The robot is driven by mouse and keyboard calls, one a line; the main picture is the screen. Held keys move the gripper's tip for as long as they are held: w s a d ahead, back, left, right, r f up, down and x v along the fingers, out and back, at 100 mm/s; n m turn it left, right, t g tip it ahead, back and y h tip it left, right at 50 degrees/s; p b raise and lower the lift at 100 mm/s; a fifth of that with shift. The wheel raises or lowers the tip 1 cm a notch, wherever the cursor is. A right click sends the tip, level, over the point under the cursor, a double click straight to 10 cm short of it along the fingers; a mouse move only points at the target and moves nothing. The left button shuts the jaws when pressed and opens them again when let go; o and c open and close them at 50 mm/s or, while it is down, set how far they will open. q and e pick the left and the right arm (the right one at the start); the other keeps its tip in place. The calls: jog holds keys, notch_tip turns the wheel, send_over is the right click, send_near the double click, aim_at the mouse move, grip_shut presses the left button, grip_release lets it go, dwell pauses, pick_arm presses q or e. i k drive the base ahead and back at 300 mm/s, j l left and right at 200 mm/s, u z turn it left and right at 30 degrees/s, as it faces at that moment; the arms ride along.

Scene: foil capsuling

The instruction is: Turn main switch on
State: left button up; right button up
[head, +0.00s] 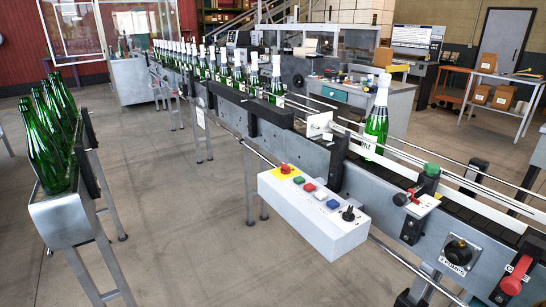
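Neither of my grippers is in view. No switch has a label I can read as main switch. A white control box (318,222) is mounted on the near side of the conveyor. It carries a red mushroom button (285,169) on a yellow plate, several coloured push buttons and a black rotary knob (348,213). A black round knob (458,251) sits on a labelled plate farther right. A red handle (514,277) is at the right on the conveyor side; its label is not clearly readable.
The conveyor (225,112) runs diagonally with several foil-topped green bottles. One bottle (376,122) stands apart on it at the right. A metal trough (60,214) with several green bottles stands at the left. The floor (190,240) between is clear.

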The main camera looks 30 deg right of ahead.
aim_at(286, 169)
jog(key=i+z, duration=0.25)
jog(key=i, duration=0.25)
jog(key=i+j+z, duration=0.15)
jog(key=i+z, duration=0.15)
jog(key=i, duration=0.2)
